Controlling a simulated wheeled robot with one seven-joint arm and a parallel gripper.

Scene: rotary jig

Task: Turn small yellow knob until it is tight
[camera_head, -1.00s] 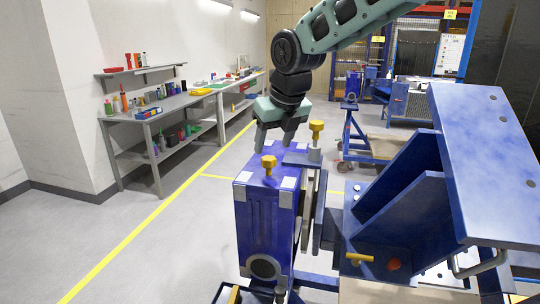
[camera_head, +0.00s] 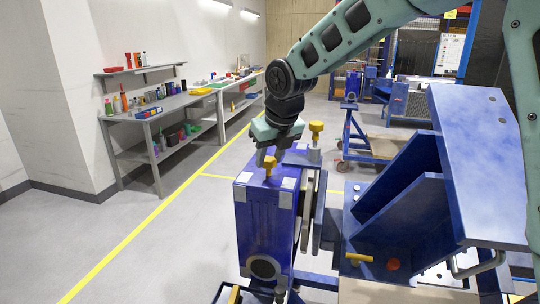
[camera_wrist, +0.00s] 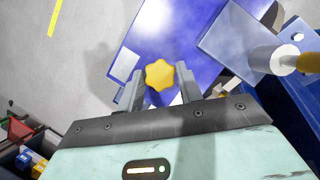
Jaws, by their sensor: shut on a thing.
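The small yellow knob (camera_head: 269,163) stands upright on top of the blue box-shaped part of the jig (camera_head: 262,212). In the wrist view the star-shaped head of the knob (camera_wrist: 160,75) sits between my two fingertips. My gripper (camera_head: 267,157) reaches down from behind and is shut on the knob; the wrist view also shows my gripper (camera_wrist: 158,84) with a finger on each side of it. A taller yellow knob (camera_head: 316,130) stands on a grey clamp plate just to the right, and its side shows in the wrist view (camera_wrist: 308,63).
A large blue angled frame (camera_head: 440,180) stands close on the right, with a yellow handle (camera_head: 359,257) and a red-orange button (camera_head: 393,264) low on it. A workbench (camera_head: 185,100) with tools runs along the left wall. Open floor lies to the left.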

